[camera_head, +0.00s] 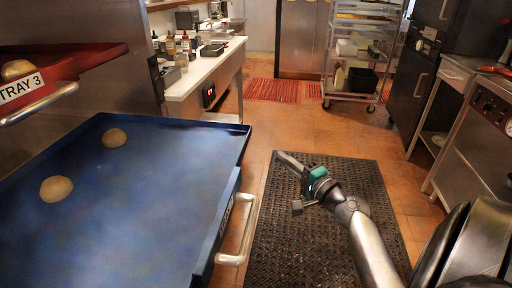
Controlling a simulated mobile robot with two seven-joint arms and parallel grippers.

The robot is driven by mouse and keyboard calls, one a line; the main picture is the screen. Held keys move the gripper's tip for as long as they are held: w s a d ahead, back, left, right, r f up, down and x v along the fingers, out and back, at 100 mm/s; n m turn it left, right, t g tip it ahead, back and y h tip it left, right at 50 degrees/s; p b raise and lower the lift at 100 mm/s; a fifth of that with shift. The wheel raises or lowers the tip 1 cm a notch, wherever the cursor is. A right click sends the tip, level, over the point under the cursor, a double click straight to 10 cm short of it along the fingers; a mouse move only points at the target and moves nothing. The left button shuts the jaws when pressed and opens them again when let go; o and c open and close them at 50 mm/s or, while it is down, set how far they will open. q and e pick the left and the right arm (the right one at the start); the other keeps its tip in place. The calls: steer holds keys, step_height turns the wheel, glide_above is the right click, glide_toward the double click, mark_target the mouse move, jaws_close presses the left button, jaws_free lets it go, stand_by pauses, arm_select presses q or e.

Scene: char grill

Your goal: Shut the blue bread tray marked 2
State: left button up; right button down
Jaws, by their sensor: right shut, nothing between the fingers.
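The blue bread tray (160,215) fills the lower left and stands pulled out, with two round bread pieces, one nearer (56,188) and one farther back (114,137). Its metal handle (238,232) is on the right-hand front face. The label on that face is too oblique to read. My right gripper (286,182) is to the right of the handle, over the dark floor mat, shut and empty, apart from the tray. My left gripper is not in view.
A red tray marked TRAY 3 (95,57) sticks out above the blue tray at the left. A white counter (208,68) stands behind. A wheeled rack (352,70) is at the back. Dark floor mat (335,255) is clear around my right arm.

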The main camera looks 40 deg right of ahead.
glide_toward(248, 140)
steer(key=w+d, duration=0.2)
steer(key=d, duration=0.1)
steer(key=w+a, duration=0.2)
steer(key=w, duration=0.1)
steer(key=shift+a+r, duration=0.2)
steer(key=shift+a, duration=0.05)
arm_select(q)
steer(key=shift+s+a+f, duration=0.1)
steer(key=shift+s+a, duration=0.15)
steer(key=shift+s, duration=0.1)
arm_select(e)
steer(key=shift+w+a, duration=0.25)
steer(key=shift+w, duration=0.05)
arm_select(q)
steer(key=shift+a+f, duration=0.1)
arm_select(e)
steer(key=shift+w+f, duration=0.1)
steer(key=shift+w, duration=0.05)
